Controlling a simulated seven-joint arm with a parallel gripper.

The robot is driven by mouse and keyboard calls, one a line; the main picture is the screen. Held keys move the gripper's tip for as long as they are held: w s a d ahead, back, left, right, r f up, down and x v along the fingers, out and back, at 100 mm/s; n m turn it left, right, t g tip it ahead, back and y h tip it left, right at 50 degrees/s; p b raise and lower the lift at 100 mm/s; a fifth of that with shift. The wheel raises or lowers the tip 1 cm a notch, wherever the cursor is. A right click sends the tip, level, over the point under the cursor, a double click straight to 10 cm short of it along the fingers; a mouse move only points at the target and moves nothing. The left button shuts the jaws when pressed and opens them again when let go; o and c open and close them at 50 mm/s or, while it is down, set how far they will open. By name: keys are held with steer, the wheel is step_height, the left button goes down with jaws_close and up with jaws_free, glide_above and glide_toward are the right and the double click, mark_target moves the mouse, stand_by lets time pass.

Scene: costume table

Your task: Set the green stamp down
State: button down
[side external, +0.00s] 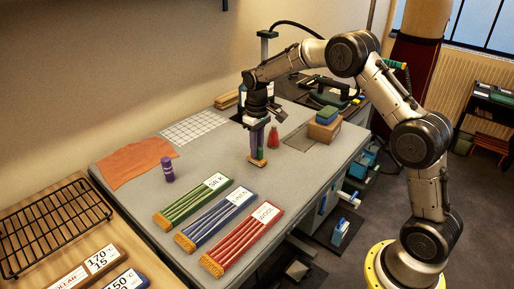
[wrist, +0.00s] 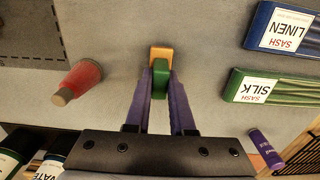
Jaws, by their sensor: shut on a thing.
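My gripper (side external: 258,145) points down over the middle of the grey table (side external: 215,160). Its purple fingers are shut on the green stamp (wrist: 160,78), which shows between the fingertips in the wrist view. A yellow-orange piece (wrist: 160,54) shows at the stamp's end. In the side view this piece (side external: 257,163) is lowest, at or just above the table top; I cannot tell whether it touches. The stamp looks about upright. The fingers hide part of its sides.
A red cone-shaped bottle (side external: 274,139) stands behind and right of the gripper. A purple bottle (side external: 167,170) stands left. Green, blue and red sash packs (side external: 191,203) lie in front. Orange cloth (side external: 135,162), a grid sheet (side external: 194,128) and stacked boxes (side external: 324,128) lie farther off. Table around the stamp is bare.

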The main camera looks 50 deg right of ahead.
steer(key=shift+f, duration=0.15)
steer(key=c, duration=0.8)
jaws_free()
step_height(320, 180, up, 11)
steer(key=s+a+r+t, duration=0.2)
steer(key=s+a+r, duration=0.2)
steer(key=s+r, duration=0.45)
steer(key=s+a+f+t, duration=0.1)
steer(key=s, duration=0.7)
steer(key=s+a+f+t, duration=0.1)
steer(key=s, duration=0.7)
steer(key=s+a+f+t, duration=0.1)
steer(key=s+a, duration=0.1)
steer(key=s, duration=0.5)
steer(key=shift+s+a+t, duration=0.1)
steer(key=shift+s+t, duration=0.2)
steer(key=shift+s, duration=0.1)
steer(key=shift+o, duration=0.6)
steer(key=shift+s+f, duration=0.4)
